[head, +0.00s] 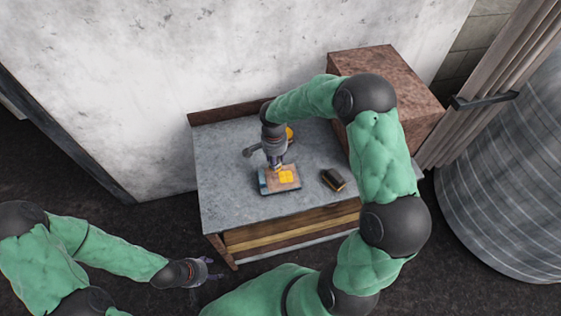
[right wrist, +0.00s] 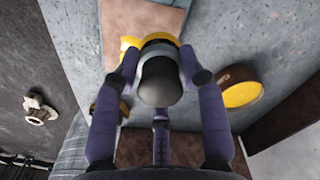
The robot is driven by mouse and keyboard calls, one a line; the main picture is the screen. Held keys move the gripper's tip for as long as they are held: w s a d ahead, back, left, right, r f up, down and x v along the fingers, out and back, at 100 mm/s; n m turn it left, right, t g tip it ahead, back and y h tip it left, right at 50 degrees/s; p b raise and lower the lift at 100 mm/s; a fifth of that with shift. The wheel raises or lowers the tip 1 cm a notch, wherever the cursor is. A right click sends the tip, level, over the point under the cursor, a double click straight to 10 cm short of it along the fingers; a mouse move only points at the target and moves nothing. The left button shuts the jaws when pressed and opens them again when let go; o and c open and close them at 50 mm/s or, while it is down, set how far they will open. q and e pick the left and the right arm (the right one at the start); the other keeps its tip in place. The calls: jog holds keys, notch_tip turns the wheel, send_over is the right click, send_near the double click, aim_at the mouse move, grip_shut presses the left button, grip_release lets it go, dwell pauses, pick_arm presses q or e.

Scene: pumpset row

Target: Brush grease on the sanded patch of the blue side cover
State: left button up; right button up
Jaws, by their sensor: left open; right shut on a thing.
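The blue side cover (head: 264,187) lies flat on the grey tabletop. The cover also shows at the top of the right wrist view (right wrist: 140,14). My right gripper (head: 276,162) points down over the cover's back part. It is shut on a dark, round-ended handle (right wrist: 160,82), which I take for the brush. The bristles are hidden, so I cannot tell whether they touch the cover. My left gripper (head: 208,270) is open and empty, left of the bench.
A round yellow tin (right wrist: 240,90) stands behind the cover, partly hidden by my arm in the head view (head: 289,133). A dark block (head: 333,180) lies right of the cover. A rusty brown box (head: 392,72) stands behind right. The tabletop's left side is clear.

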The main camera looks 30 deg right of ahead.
jog(key=shift+w, duration=0.1)
notch_tip(320, 180, down, 3)
jog(key=shift+r+b, duration=0.15)
jog(key=shift+b, duration=1.1)
jog(key=shift+f, duration=0.3)
jog(key=s, duration=0.2)
jog(key=s+a, duration=0.1)
jog(key=shift+s+r, duration=0.15)
jog(key=shift+r, duration=0.1)
jog(key=shift+s+a+b, duration=0.15)
jog(key=shift+s+b, duration=0.05)
jog(key=shift+s, duration=0.3)
jog(key=shift+s+a+b, duration=0.15)
jog(key=shift+s, duration=0.35)
jog(key=shift+w, duration=0.1)
jog(key=shift+w+d, duration=0.2)
jog(key=shift+w, duration=0.45)
jog(key=shift+w+d, duration=0.2)
jog(key=shift+w, duration=0.4)
jog(key=shift+f+b, duration=0.65)
